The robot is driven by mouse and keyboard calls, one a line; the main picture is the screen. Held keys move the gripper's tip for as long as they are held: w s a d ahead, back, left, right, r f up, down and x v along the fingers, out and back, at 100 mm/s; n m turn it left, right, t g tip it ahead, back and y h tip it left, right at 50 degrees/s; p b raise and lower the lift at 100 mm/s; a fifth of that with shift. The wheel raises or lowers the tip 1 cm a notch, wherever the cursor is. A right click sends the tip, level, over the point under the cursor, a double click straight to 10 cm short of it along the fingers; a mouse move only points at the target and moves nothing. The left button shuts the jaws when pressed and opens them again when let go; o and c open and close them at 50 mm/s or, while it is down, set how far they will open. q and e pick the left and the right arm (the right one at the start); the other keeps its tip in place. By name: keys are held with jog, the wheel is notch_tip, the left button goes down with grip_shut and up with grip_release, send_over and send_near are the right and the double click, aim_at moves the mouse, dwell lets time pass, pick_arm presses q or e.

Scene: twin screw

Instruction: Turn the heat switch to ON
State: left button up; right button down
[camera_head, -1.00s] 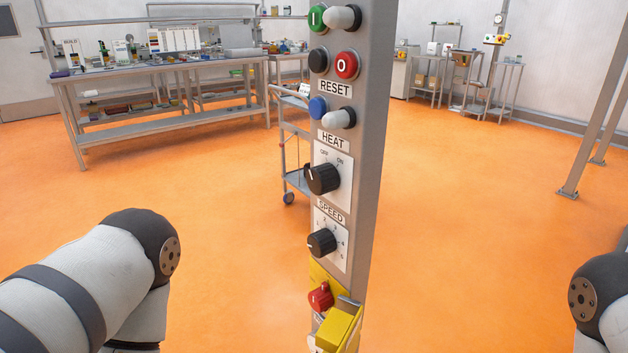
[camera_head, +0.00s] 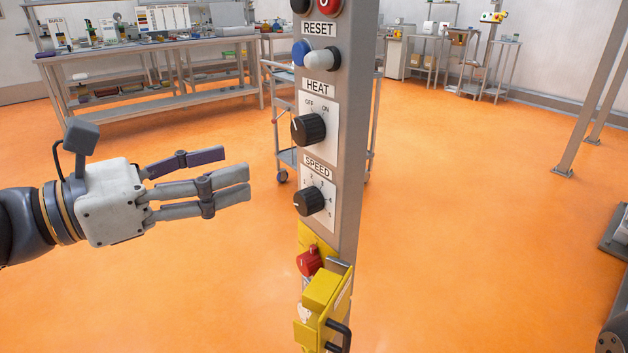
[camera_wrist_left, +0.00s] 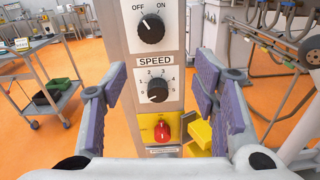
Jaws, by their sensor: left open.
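The heat switch (camera_head: 308,128) is a black rotary knob on a white plate marked OFF and ON, under a HEAT label on a grey post. It also shows at the top of the left wrist view (camera_wrist_left: 151,28), with its white line towards OFF. My left gripper (camera_head: 247,183) is open and empty, left of the post and lower than the heat switch, apart from it. Its fingers point right towards the post. In the left wrist view the open fingers (camera_wrist_left: 158,92) frame the post. My right gripper is out of view.
The speed knob (camera_head: 309,201) sits just below the heat switch. A red knob (camera_head: 310,261) and a yellow bracket (camera_head: 322,292) are lower on the post. Blue (camera_head: 300,52) and white (camera_head: 322,59) buttons are above. A cart (camera_head: 284,157) stands behind. Orange floor is open around.

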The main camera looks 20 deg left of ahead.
pick_arm(q)
jog(key=b, duration=0.4)
send_near(298, 135)
jog(key=w+d+f, duration=0.1)
jog(key=w+d, duration=0.1)
jog(key=shift+t, duration=0.3)
jog(key=x, duration=0.5)
jog(key=shift+w+r+b, duration=0.1)
jog(key=shift+r+b, duration=0.15)
jog(key=shift+b, duration=0.1)
jog(key=shift+w+d, duration=0.3)
jog(key=shift+w, duration=0.15)
jog(key=c, duration=1.2)
jog(key=shift+o, duration=0.2)
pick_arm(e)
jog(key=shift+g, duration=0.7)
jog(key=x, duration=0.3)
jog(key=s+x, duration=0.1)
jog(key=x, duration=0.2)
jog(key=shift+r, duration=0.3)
